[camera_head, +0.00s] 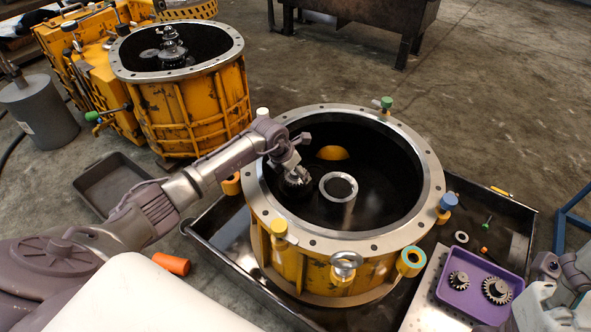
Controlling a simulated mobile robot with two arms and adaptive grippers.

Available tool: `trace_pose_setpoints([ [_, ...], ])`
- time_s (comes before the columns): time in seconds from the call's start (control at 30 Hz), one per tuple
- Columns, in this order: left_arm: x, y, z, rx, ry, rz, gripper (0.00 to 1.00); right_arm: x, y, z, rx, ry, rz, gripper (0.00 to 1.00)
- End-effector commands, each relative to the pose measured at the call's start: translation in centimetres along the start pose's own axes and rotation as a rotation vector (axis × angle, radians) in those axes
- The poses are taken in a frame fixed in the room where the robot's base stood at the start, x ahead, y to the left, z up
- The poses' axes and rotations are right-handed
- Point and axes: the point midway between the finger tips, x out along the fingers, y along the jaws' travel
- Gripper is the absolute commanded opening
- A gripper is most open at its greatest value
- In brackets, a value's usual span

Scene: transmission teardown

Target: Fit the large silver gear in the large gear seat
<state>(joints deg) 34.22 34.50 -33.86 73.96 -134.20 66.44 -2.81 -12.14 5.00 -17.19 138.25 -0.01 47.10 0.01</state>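The yellow round housing (279,228) has a grey metal rim and a dark interior. Inside it stands a bright ring-topped post (339,187), which may be the gear seat. A dark toothed part (297,180) lies left of the post, under my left gripper (288,160); I cannot tell whether the gripper holds it or whether it is the large silver gear. The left fingers are too small and dark to read. A purple tray (462,303) at lower right holds two toothed gears, a smaller one (459,280) and a larger one (497,290). My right gripper (555,268) is right of the tray, its fingers unclear.
Coloured knobs, including a blue one (447,202) and a yellow one (279,228), stand around the housing rim. A dark tray (212,244) lies beneath the housing. A second yellow housing (190,108) stands behind left. An orange cylinder (171,264) lies at front left.

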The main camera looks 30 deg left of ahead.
Motion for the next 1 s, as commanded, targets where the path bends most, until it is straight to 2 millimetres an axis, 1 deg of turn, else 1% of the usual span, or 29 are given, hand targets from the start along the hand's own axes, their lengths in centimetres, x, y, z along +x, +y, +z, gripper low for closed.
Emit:
trace_pose_setpoints([
  [0.43,1.5,0.1,-0.6,0.0,-0.004,0.001,0.11,0.1,-0.1,0.3,-0.003,0.02,-0.011,0.55],
  [0.6,2.0,0.1,-0.8,0.0,-0.004,0.001,0.11,0.5,-0.1,0.3,-0.005,0.035,-0.015,0.55],
  [0.8,2.1,0.1,-0.8,0.0,-0.005,0.001,0.11,0.9,0.0,0.1,-0.006,0.052,-0.017,0.55],
  [1.0,2.1,0.1,-0.8,0.0,-0.004,0.001,0.11,0.9,0.0,0.1,-0.006,0.052,-0.017,0.55],
])
